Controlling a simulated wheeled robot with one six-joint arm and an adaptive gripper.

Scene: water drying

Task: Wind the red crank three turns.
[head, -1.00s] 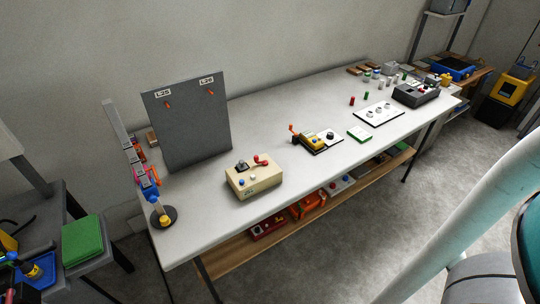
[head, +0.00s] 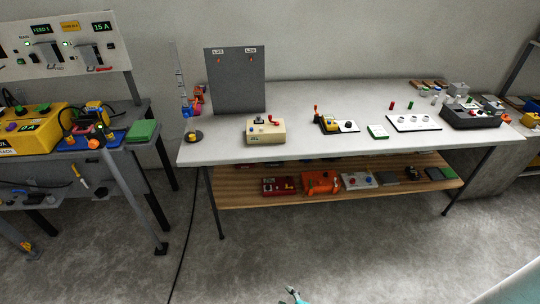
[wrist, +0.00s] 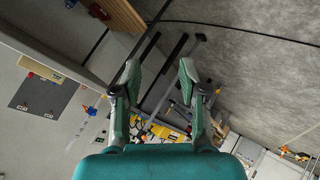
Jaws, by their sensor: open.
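A yellow device (head: 328,123) on a base stands near the middle of the white table, with an upright red-orange handle (head: 316,110) at its left end. A beige box (head: 265,131) to its left carries a red-knobbed lever (head: 272,119) on top. Both red parts are small, and I cannot tell for sure which is the crank. My gripper (wrist: 158,72) is open and empty in the wrist view, its two teal fingers apart. Its tips (head: 292,296) show at the bottom of the head view, over the floor, well in front of the table and touching nothing.
The white table (head: 295,150) has a wooden lower shelf (head: 340,191) with several devices. A grey panel (head: 236,80) stands at its back left. A bench with a yellow box (head: 30,127) stands further left. The floor (head: 340,245) in front is clear.

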